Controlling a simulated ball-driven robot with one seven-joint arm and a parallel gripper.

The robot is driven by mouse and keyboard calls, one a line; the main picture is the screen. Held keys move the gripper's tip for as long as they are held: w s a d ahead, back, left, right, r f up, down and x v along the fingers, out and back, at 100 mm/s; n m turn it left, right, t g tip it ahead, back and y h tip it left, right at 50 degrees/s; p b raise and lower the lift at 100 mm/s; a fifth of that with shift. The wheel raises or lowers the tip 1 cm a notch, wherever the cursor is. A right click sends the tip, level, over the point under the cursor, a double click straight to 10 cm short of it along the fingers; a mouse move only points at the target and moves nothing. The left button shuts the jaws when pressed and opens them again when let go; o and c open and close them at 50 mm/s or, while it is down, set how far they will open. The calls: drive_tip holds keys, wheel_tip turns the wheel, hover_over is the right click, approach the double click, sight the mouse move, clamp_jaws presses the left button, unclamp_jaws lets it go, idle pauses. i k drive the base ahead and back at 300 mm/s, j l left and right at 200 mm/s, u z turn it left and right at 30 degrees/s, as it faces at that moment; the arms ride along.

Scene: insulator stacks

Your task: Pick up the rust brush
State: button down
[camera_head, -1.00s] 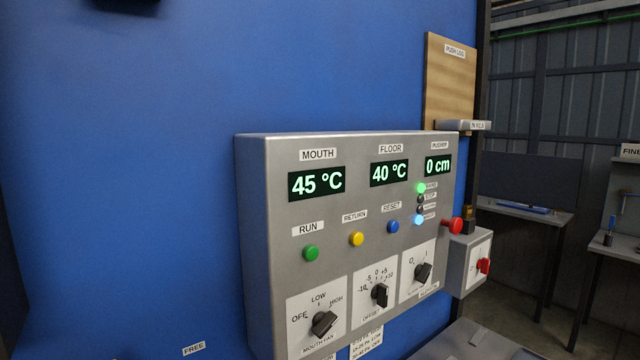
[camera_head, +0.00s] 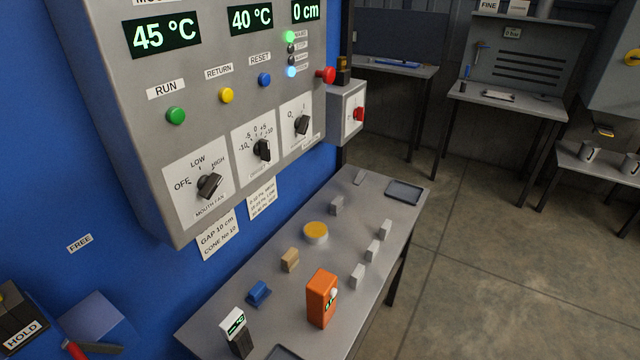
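I cannot make out a rust brush for certain in this view. A small blue block-like object (camera_head: 258,293) lies on the grey table (camera_head: 215,318) below the control panel; I cannot tell whether it is a brush. A red-handled item (camera_head: 75,349) shows partly at the bottom left edge, and its other end is unclear. A small upright blue item (camera_head: 467,72) stands at the left end of the far workbench, too small to identify. My gripper is not in view.
The control panel (camera_head: 150,90) juts from the blue wall above the table. The table bears an orange device (camera_head: 321,297), a yellow-topped disc (camera_head: 316,232), a tan block (camera_head: 290,260), several grey blocks and a dark tray (camera_head: 405,192). Open floor (camera_head: 470,270) lies to the right.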

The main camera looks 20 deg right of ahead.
sight(336, 206)
drive_tip(key=u, duration=1)
drive_tip(key=z, duration=1.35)
drive_tip(key=i+l, duration=0.15)
drive_tip(key=i, duration=0.25)
drive_tip(key=i+l+u, duration=0.1)
drive_tip(key=i, duration=0.35)
drive_tip(key=i+l, duration=0.25)
drive_tip(key=i, duration=0.15)
drive_tip(key=i+u, duration=0.35)
drive_tip(key=j+u, duration=0.2)
drive_tip(key=u, duration=0.2)
drive_tip(key=k+j+u, duration=0.1)
drive_tip(key=j+u, duration=0.15)
drive_tip(key=u, duration=0.2)
